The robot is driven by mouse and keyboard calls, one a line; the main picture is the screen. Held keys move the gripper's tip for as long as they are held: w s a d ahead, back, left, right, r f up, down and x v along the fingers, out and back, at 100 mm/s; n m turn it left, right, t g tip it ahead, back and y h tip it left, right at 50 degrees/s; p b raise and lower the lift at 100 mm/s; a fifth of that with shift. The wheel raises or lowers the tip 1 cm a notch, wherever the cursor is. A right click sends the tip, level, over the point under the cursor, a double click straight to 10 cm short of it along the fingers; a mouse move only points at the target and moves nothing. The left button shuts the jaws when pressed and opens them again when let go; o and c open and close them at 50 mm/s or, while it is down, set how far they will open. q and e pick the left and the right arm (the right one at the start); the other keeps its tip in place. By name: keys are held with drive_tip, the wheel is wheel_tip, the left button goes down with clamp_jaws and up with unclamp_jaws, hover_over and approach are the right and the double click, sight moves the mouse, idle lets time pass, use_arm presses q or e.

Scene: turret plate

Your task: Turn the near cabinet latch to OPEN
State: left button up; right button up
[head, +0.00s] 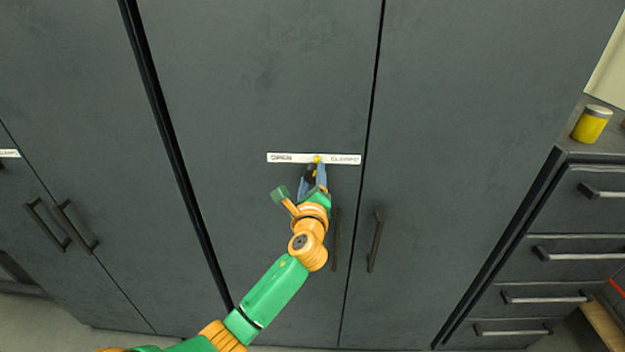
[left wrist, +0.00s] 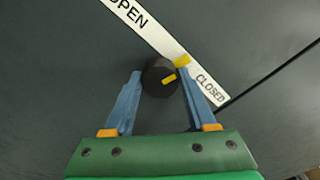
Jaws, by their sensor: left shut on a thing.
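The near cabinet latch is a dark round knob (left wrist: 156,82) with yellow marks, on a dark grey cabinet door (head: 250,90). A white label strip (head: 290,158) above it reads OPEN on the left and CLOSED on the right. A yellow mark (head: 317,159) shows near the strip's middle, between the two words. My left gripper (head: 314,172) is at the knob, with one blue finger on each side, shut on it. In the left wrist view the fingers (left wrist: 160,75) straddle the knob. The knob's exact turn is hard to tell. My right gripper is not in view.
Two vertical handles, including the right one (head: 376,240), are below the latch beside the door seam. Another cabinet with handles (head: 48,225) is at the left. Drawers (head: 570,245) and a yellow can (head: 591,124) on a counter are at the right.

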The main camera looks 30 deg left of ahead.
use_arm(q)
drive_tip(key=n+b, duration=0.1)
drive_tip(key=n, duration=0.5)
drive_tip(key=shift+f+b, duration=0.1)
drive_tip(key=shift+b, duration=0.2)
drive_tip(key=n, duration=0.3)
drive_tip(key=shift+n+b, duration=0.3)
drive_tip(key=shift+b, duration=0.1)
drive_tip(key=shift+n, duration=1.1)
drive_tip(key=o, duration=1.4)
drive_tip(key=shift+w, duration=0.1)
drive_tip(key=b+v, duration=0.2)
drive_tip(key=v, duration=0.5)
